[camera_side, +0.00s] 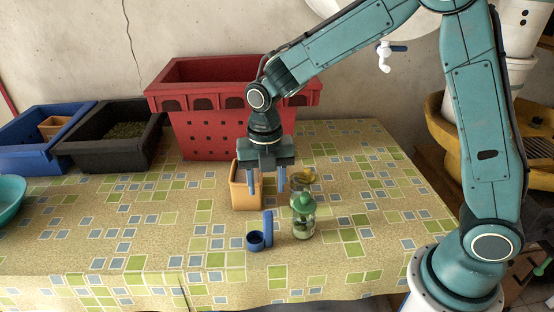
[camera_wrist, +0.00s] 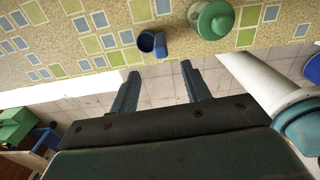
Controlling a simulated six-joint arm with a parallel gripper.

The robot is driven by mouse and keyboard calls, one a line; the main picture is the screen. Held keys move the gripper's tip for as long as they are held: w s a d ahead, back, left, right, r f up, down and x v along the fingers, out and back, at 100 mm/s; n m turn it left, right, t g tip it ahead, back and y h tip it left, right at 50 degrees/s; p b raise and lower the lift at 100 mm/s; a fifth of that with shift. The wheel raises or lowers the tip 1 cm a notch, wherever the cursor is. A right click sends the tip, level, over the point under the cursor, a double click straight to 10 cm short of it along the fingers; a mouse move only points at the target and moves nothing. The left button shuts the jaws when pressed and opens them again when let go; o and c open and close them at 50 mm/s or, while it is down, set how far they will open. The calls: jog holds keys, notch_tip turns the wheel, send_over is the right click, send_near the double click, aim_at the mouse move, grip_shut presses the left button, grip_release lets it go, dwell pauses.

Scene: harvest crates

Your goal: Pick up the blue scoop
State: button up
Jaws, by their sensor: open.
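The blue scoop (camera_side: 256,241) lies near the front of the patterned table, its handle standing up at its right side. In the wrist view the scoop (camera_wrist: 147,42) is just beyond the fingertips, between them and slightly left of middle. My gripper (camera_side: 267,188) points down with its two blue fingers apart and nothing between them. It hangs above and behind the scoop in the side view, not touching it. In the wrist view my gripper (camera_wrist: 161,71) is also open and empty.
A glass jar with a green lid (camera_side: 303,203) stands close to the right of the scoop. A tan pot (camera_side: 245,192) and another jar (camera_side: 302,180) are behind. Red (camera_side: 210,135), black (camera_side: 95,158) and blue (camera_side: 30,158) crates line the back. The table's left front is clear.

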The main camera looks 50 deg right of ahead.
aim_at(268, 213)
notch_tip(268, 213, down, 6)
jog(key=shift+f, duration=0.25)
jog(key=shift+s+f, duration=0.1)
jog(key=shift+f, duration=2.5)
jog(key=shift+c, duration=0.5)
grip_shut()
